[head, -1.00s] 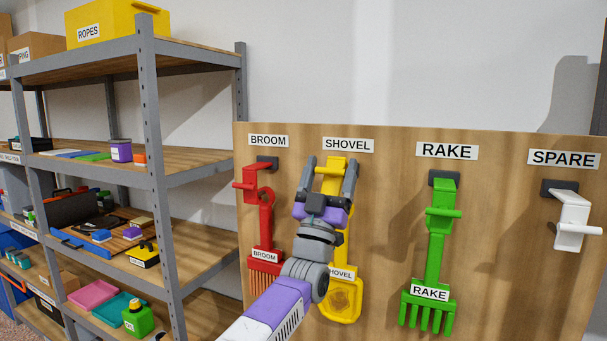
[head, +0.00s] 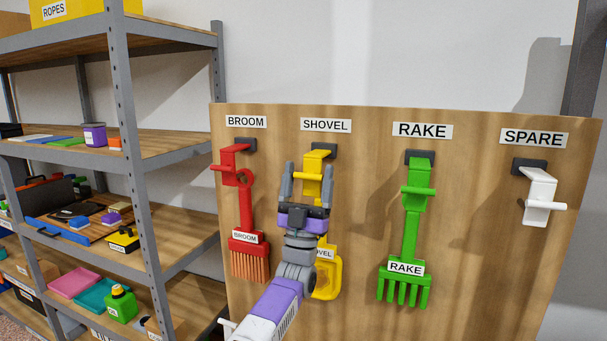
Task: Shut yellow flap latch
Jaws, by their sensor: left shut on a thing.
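The yellow flap latch (head: 313,164) is on the dark mount under the SHOVEL label on the wooden board. It hangs down in front of the mount, much like the green latch beside it. My left gripper (head: 307,176) comes from below, with one grey finger on each side of the yellow flap, shut on it. The yellow shovel (head: 328,278) hangs below, partly hidden by my left arm. My right gripper is not in view.
A red broom (head: 246,205) hangs close on the left, its red latch beside my left finger. A green rake (head: 411,235) hangs to the right, and a white spare latch (head: 541,195) farther right. A steel shelf (head: 134,165) stands left of the wooden board (head: 480,270).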

